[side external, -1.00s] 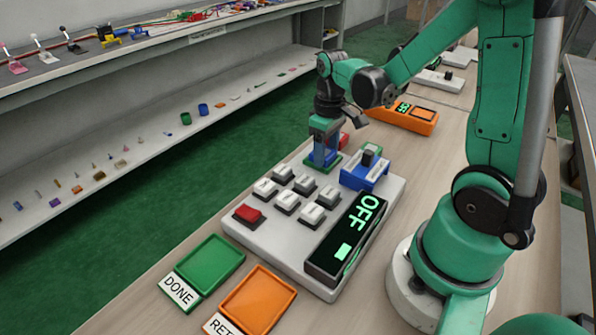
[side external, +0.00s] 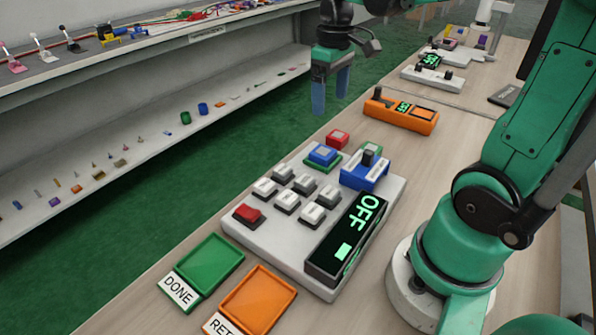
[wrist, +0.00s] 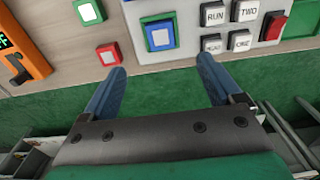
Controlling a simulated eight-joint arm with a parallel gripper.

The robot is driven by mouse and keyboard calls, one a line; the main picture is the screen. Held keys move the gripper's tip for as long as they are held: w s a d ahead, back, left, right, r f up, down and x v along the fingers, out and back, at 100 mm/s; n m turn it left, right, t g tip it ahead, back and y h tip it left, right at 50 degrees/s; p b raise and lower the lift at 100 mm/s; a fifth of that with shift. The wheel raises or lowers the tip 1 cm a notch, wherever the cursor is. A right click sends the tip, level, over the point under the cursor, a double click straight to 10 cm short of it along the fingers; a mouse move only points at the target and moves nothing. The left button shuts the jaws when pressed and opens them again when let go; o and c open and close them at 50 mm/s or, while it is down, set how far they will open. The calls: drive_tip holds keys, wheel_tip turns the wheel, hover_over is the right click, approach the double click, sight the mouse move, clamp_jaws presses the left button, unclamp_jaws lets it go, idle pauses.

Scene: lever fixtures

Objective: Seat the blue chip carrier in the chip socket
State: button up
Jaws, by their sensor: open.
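The blue chip carrier (side external: 322,152), with a pale square top, sits within the green chip socket (side external: 312,164) at the far end of the grey panel. The carrier (wrist: 161,37) also shows in the wrist view, with the green rim around it. I cannot tell how deep it sits. My gripper (side external: 331,108) is open and empty, raised above and beyond the carrier, apart from it. In the wrist view its two blue fingers (wrist: 162,80) are spread wide with nothing between them.
A red chip carrier (side external: 337,138) and a green one (side external: 372,147) lie nearby. A blue lever fixture (side external: 362,178), keys (side external: 287,201) and a display reading OFF (side external: 346,240) are on the panel. An orange unit (side external: 400,115) stands behind. Green (side external: 210,266) and orange (side external: 258,300) trays are in front.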

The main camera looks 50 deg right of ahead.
drive_tip(key=a+f+t, duration=0.2)
drive_tip(key=a+t, duration=0.5)
drive_tip(key=a, duration=0.4)
drive_tip(key=shift+s+a+f, duration=0.15)
drive_tip(key=shift+s+a, duration=0.1)
drive_tip(key=shift+s, duration=0.1)
drive_tip(key=shift+c, duration=0.3)
